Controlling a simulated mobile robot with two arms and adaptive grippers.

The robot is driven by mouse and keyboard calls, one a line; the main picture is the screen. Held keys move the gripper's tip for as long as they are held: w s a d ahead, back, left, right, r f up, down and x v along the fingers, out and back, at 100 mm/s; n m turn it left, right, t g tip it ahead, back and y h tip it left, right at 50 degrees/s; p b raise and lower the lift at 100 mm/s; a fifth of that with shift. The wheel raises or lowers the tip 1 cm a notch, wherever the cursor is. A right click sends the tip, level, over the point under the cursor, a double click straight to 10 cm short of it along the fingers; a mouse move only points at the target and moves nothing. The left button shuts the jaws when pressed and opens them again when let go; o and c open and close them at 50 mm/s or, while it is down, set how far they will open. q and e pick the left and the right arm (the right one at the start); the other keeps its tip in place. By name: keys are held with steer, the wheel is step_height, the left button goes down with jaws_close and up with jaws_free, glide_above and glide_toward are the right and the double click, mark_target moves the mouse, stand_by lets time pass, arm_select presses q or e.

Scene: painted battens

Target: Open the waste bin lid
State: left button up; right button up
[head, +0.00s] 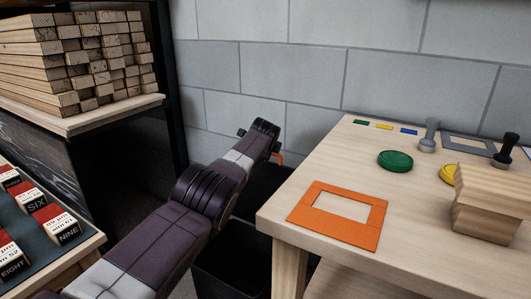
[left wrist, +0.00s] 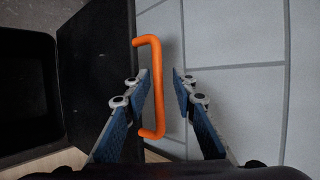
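The black waste bin (head: 225,268) stands on the floor between the shelf and the table; its dark open inside (left wrist: 22,95) shows at the left of the left wrist view. Its black lid (left wrist: 95,70) appears raised, standing up near the wall, and shows partly in the head view (head: 262,188). The orange handle (left wrist: 158,88) is on the lid's wall side. My left gripper (left wrist: 162,72) is open, with the handle's bar between its fingers and a gap at the right finger. In the head view the handle (head: 278,157) is mostly hidden behind my left gripper (head: 264,135). My right gripper is out of view.
A wooden table (head: 275,212) stands close at the right, with an orange frame (head: 340,213), a green disc (head: 395,161) and wooden blocks (head: 488,205). A shelf of stacked battens (head: 80,60) is at the left. The grey block wall (head: 300,70) is close behind.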

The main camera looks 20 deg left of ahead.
arm_select(q)
steer(key=shift+s+d, duration=0.1)
steer(key=shift+s, duration=0.05)
stand_by(0.3)
steer(key=s+d+r, duration=0.1)
steer(key=s+d, duration=0.2)
steer(key=s, duration=0.3)
steer(key=s+d, duration=0.2)
steer(key=s, duration=0.4)
steer(key=shift+s+d+r, duration=0.35)
steer(key=shift+s+d, duration=0.05)
stand_by(0.6)
